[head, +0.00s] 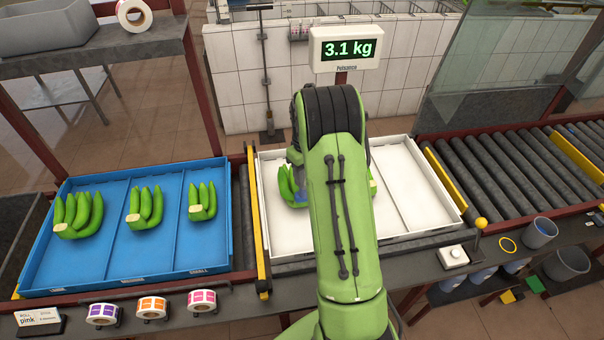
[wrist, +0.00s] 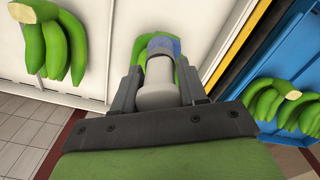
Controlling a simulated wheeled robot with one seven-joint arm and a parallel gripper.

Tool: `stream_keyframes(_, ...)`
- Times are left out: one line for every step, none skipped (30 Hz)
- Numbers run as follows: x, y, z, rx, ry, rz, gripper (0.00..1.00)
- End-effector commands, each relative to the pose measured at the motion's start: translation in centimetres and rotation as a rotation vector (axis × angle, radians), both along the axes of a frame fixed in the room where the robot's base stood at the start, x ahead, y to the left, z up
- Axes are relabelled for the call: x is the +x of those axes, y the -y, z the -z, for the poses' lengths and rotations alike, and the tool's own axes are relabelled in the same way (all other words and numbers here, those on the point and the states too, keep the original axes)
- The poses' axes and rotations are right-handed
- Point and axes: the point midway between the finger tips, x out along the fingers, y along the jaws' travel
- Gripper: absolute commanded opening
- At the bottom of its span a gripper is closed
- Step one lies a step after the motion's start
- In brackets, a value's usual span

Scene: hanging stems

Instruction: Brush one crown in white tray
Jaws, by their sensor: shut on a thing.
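The white tray (head: 408,190) lies under my arm, which covers its middle. One green banana hand (head: 287,186) shows left of my arm, and a sliver of green and yellow (head: 373,186) shows right of it. My gripper (wrist: 157,88) is shut on a brush (wrist: 158,92) with a pale grey handle and a blue end (wrist: 164,46). The blue end overlaps a banana hand (wrist: 142,48) in the wrist view; its crown is hidden behind the brush, and I cannot tell whether they touch. Another banana hand (wrist: 62,45) lies to the left, its crown uncovered.
A blue tray (head: 110,257) at left holds three banana hands, one per compartment. A yellow-edged rail (head: 258,225) separates the trays. The scale display (head: 347,48) reads 3.1 kg behind my arm. Rollers (head: 490,185) lie at right. Label rolls (head: 152,306) stand along the front edge.

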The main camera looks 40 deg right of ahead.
Motion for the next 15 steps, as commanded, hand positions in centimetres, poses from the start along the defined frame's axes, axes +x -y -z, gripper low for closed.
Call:
stream_keyframes(0.0,-0.1,0.0,0.000,-0.001,0.000,0.03)
stream_keyframes(0.1,-0.2,0.0,0.000,0.000,-0.001,0.03)
stream_keyframes(0.2,-0.4,0.0,0.000,0.000,-0.001,0.03)
stream_keyframes(0.2,-0.5,0.0,0.000,0.000,-0.001,0.03)
stream_keyframes(0.3,-0.7,0.0,0.000,0.000,-0.002,0.03)
stream_keyframes(0.4,-0.9,0.0,0.000,0.000,-0.002,0.03)
stream_keyframes(0.5,-1.0,0.0,0.000,0.000,-0.002,0.03)
stream_keyframes(0.6,-1.2,0.0,0.000,0.000,-0.002,0.03)
stream_keyframes(0.7,-1.4,0.0,0.000,0.000,-0.002,0.03)
stream_keyframes(0.7,-1.6,-0.1,0.000,0.000,-0.002,0.03)
stream_keyframes(0.8,-1.8,-0.1,0.000,0.000,-0.002,0.03)
stream_keyframes(0.9,-1.9,-0.1,0.000,0.000,-0.002,0.03)
stream_keyframes(0.9,-2.0,-0.1,0.000,0.000,-0.001,0.03)
stream_keyframes(0.9,-2.0,-0.1,0.000,0.000,-0.001,0.03)
stream_keyframes(0.9,-2.0,-0.1,0.000,0.000,0.000,0.03)
